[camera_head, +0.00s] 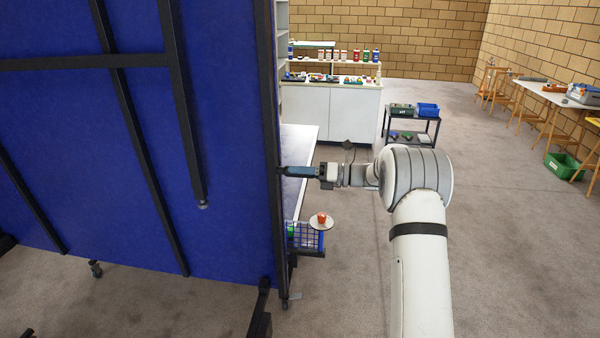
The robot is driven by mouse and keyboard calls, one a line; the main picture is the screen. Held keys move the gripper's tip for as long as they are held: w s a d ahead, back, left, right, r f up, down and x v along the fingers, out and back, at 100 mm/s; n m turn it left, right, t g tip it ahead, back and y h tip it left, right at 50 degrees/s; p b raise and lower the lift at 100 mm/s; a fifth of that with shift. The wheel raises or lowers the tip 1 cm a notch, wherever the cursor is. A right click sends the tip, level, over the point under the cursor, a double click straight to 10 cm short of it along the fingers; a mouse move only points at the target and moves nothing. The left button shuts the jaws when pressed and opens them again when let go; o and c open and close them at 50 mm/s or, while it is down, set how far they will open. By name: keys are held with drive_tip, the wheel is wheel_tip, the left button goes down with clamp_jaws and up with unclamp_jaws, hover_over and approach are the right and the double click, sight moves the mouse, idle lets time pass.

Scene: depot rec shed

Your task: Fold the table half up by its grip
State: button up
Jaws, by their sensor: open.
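The blue table half (235,120), with a black frame on its near face, stands steeply upright and fills the left of the view. Its black edge rail (270,140) runs down its right side. My gripper (285,171) reaches in from the right, with its tip at this rail, about halfway down. The gripper is open. Whether it touches the rail cannot be told. I cannot make out the grip; the rail and gripper may hide it.
Behind the rail are a pale table (298,140) and a blue wire basket (303,238), with a red item (321,217) on a round plate above it. A black cart (411,125) and white cabinet (335,112) stand farther back.

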drive_tip(key=shift+d, duration=0.35)
drive_tip(key=b+v, duration=0.2)
drive_tip(key=v, duration=0.5)
drive_tip(key=shift+s+d, duration=0.1)
drive_tip(key=shift+s, duration=0.05)
